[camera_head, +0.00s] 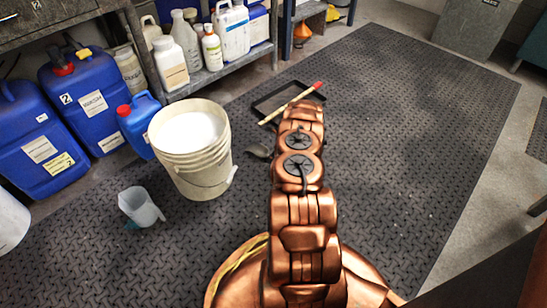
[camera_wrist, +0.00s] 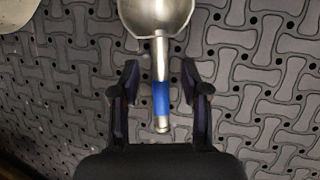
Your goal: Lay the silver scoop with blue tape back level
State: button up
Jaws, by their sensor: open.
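The silver scoop (camera_wrist: 155,14) shows in the wrist view, its bowl at the top edge and partly cut off. Its handle runs down the picture with blue tape (camera_wrist: 161,98) round the lower part. My gripper (camera_wrist: 160,75) is open, with one finger on each side of the handle and a gap on both sides. I cannot tell how far the scoop is tilted.
A white bucket (camera_head: 203,178) of pale contents stands left of my arm. A clear jug (camera_head: 141,207) is at its lower left. A black tray (camera_head: 276,98) with a red-tipped stick (camera_head: 290,103) lies beyond. Blue canisters (camera_head: 84,101) stand left. The mat (camera_head: 420,140) is clear at right.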

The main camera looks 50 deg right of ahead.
jog(key=v, duration=1.1)
jog(key=shift+r, duration=0.35)
